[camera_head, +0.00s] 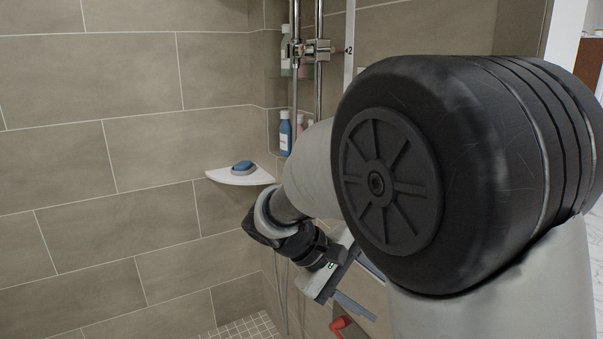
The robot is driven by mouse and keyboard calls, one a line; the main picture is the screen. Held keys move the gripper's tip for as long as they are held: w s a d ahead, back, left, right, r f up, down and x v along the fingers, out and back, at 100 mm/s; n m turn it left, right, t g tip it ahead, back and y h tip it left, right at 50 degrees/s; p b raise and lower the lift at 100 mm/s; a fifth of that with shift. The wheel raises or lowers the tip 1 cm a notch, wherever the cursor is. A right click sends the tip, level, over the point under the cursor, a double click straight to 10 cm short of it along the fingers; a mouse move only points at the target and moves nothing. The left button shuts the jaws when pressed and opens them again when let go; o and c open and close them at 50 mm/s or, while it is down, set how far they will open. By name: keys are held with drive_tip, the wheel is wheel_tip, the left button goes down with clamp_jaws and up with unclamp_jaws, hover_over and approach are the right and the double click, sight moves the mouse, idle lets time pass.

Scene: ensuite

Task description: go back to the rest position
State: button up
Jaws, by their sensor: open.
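My gripper (343,290) hangs low in the middle of the head view, in front of the shower wall. Its jaws are open and I see nothing between them, though part of the hand is hidden by my own arm. My arm is bent, and its large dark joint fills the right half of the view. The gripper is below and to the right of a white corner shelf (222,177) and apart from it.
A blue object (243,167) sits on the corner shelf. Bottles, one of them blue (285,134), stand in a wall niche behind chrome shower rails (295,75). A red thing (342,325) is below the gripper. The left side is clear before the tiled wall.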

drive_tip(key=s+r+m+t+y, duration=0.25)
drive_tip(key=s+y, duration=0.25)
drive_tip(key=s, duration=0.3)
drive_tip(key=s+r+m+t+y, duration=0.2)
drive_tip(key=s+r+m+y, duration=0.2)
drive_tip(key=s, duration=0.3)
wheel_tip(320, 180, up, 21)
drive_tip(key=p, duration=2.1)
drive_tip(key=shift+s+d+f, duration=0.2)
drive_tip(key=shift+d, duration=0.15)
